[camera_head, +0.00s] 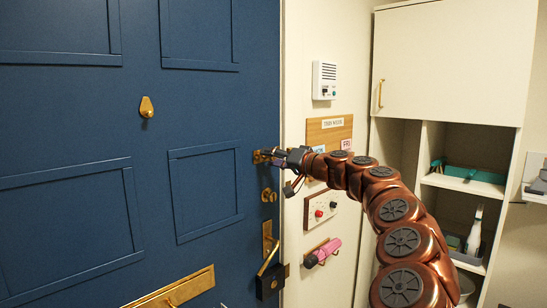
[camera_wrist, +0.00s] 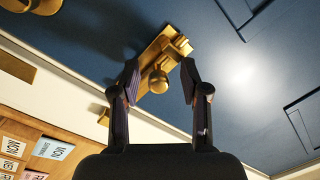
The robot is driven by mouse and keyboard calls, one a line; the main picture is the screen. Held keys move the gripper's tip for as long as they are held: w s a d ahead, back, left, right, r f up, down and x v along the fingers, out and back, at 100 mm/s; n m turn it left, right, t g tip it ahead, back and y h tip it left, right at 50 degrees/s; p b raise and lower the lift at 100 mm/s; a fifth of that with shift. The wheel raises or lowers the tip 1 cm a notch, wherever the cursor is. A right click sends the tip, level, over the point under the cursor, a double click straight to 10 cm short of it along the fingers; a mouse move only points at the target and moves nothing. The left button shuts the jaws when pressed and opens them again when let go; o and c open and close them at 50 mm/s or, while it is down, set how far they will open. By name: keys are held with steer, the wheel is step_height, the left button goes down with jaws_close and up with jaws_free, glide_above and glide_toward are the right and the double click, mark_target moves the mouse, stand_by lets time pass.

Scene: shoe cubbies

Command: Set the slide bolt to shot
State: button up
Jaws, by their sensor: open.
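The brass slide bolt (camera_head: 259,156) is mounted on the blue door near its right edge, partly hidden by my gripper in the head view. In the wrist view its plate (camera_wrist: 150,50) lies slanted, with a round brass knob (camera_wrist: 158,82) standing out from it. My gripper (camera_wrist: 160,76) is open, with one finger on each side of the knob and a visible gap to each. It also shows at the door edge in the head view (camera_head: 278,157). A small brass piece (camera_wrist: 103,117) sits on the pale frame; no bar is seen crossing to it, but my left finger hides part of the gap.
Below the bolt are a brass thumbturn (camera_head: 268,195) and a dark padlock (camera_head: 269,282). The frame wall holds an intercom (camera_head: 324,80), a key board (camera_head: 330,130), a button panel (camera_head: 320,208) and a pink-handled object (camera_head: 325,250). Cubbies (camera_head: 425,150) stand right.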

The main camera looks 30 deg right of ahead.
steer(key=shift+c, duration=0.2)
jaws_close()
stand_by(0.5)
